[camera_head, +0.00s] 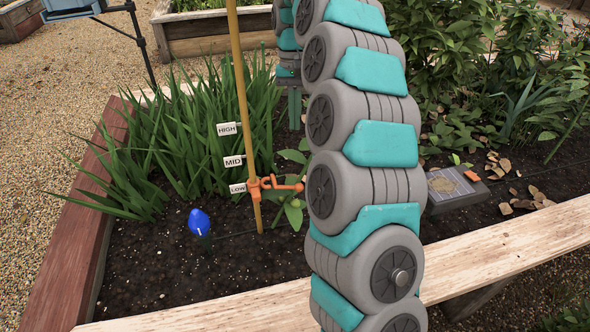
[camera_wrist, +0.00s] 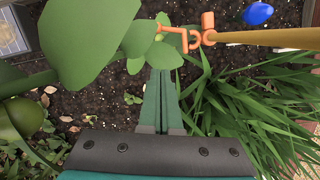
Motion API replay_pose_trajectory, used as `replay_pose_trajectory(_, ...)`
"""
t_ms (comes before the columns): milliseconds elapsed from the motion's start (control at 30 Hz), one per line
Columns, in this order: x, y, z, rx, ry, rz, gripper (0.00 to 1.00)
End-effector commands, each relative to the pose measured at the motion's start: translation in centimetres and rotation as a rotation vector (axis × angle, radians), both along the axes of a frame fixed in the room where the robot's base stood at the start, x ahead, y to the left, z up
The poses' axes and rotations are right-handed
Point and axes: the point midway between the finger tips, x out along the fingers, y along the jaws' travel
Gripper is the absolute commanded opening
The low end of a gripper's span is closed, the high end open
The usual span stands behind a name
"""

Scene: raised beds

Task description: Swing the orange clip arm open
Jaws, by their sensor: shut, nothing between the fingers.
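The orange clip (camera_head: 254,188) sits on the upright yellow-tan stake (camera_head: 242,100), level with the LOW label (camera_head: 238,188). Its clip arm (camera_head: 284,186) sticks out to the right, with a hooked end beside a small green plant (camera_head: 293,214). In the wrist view the clip (camera_wrist: 208,29) is at top centre, and its arm (camera_wrist: 176,31) reaches left over the leaves. My gripper (camera_wrist: 160,72) is shut and empty, its green fingers pointing towards the clip arm but apart from it. In the head view it shows (camera_head: 294,118) above the clip, partly behind my arm.
MID (camera_head: 234,161) and HIGH (camera_head: 227,129) labels stand higher by the stake. A blue-topped item (camera_head: 199,222) stands in the soil at left. Dense grassy leaves (camera_head: 180,150) grow behind. A wooden bed rail (camera_head: 500,255) crosses the front. A grey box (camera_head: 452,188) is at right.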

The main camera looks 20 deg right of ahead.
Motion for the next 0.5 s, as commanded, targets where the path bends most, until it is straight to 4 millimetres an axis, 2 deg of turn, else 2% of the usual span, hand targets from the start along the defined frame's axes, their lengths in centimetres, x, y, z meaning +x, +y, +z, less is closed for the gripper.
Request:
replay_pose_trajectory(100,0.63,-0.24,-0.29,-0.003,0.003,-0.017,0.0)
replay_pose_trajectory(500,0.63,-0.27,-0.39,-0.004,0.004,-0.018,0.0)
